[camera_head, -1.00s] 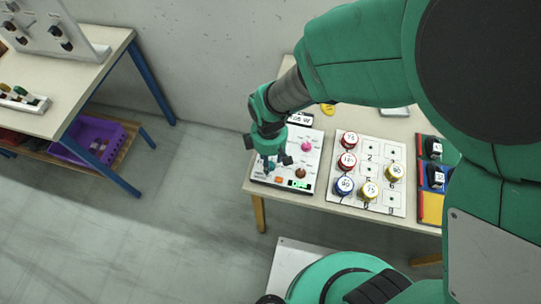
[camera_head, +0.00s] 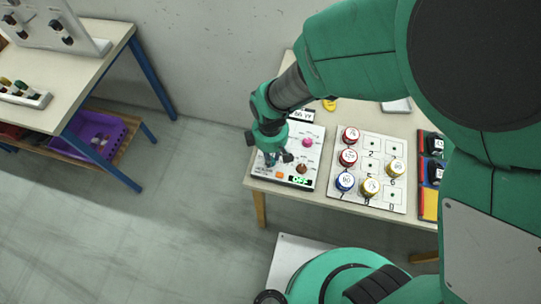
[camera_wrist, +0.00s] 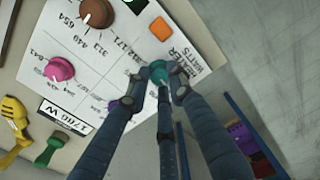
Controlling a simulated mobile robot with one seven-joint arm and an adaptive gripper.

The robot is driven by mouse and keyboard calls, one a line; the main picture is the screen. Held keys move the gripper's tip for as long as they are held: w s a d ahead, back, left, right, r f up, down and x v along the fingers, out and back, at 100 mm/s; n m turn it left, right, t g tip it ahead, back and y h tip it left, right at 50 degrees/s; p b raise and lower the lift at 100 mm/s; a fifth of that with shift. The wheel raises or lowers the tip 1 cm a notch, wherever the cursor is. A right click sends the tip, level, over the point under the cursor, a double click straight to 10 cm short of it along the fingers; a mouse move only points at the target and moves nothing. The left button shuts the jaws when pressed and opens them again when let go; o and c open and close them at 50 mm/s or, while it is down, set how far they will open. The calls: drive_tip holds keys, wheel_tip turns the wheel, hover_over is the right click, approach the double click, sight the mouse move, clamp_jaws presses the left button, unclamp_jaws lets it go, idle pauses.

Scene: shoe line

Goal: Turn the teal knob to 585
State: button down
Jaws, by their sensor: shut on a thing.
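The teal knob (camera_wrist: 158,72) sits on a white panel (camera_wrist: 110,50) near its edge, in the wrist view. A pale pointer mark shows on it, but I cannot read its setting. My gripper (camera_wrist: 155,88) has its fingers around the knob, shut on it. In the head view my gripper (camera_head: 278,158) reaches down onto the panel (camera_head: 318,150) and mostly hides the knob. Printed numbers on the panel are upside down in the wrist view; I cannot make out 585.
To the right, a white board (camera_head: 360,195) holds several round jars. A purple bin (camera_head: 95,138) sits under the left table.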

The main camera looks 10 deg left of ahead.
drive_tip(key=m+p, duration=0.2)
drive_tip(key=m, duration=0.1)
drive_tip(key=shift+r+m, duration=0.1)
drive_tip(key=shift+m, duration=0.2)
drive_tip(key=m+p, duration=0.1)
drive_tip(key=m, duration=0.1)
drive_tip(key=shift+m, duration=0.3)
drive_tip(key=m+p, duration=0.1)
drive_tip(key=m, duration=0.2)
drive_tip(key=shift+m+p, duration=0.3)
drive_tip(key=m+p, duration=0.1)
drive_tip(key=m, duration=0.2)
drive_tip(key=shift+m, duration=0.4)
drive_tip(key=m+p, duration=0.1)
drive_tip(key=m, duration=0.4)
drive_tip(key=shift+p, duration=0.3)
drive_tip(key=m, duration=0.5)
drive_tip(key=shift+p, duration=0.4)
